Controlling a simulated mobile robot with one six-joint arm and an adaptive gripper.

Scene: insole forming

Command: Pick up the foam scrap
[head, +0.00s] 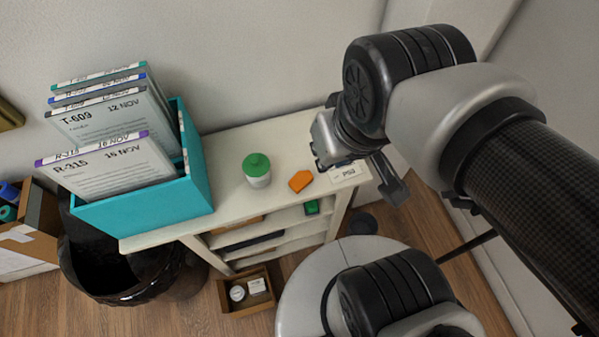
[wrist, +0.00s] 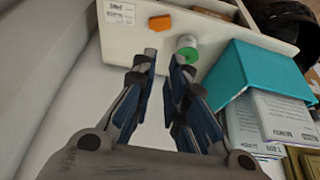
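The foam scrap, an orange angular piece (head: 300,181), lies on the white cabinet top near its front edge, between the green-lidded jar and the white label. It also shows in the wrist view (wrist: 160,23), just beyond the fingertips. My gripper (wrist: 165,60) is open and empty, with a gap between its two dark-blue-faced fingers. In the head view it hangs to the right of the scrap, above the cabinet's right end and apart from the scrap.
A jar with a green lid (head: 257,169) stands left of the scrap. A teal box (head: 150,210) with tall document folders fills the left end. A black-lined bin (head: 115,277) stands below.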

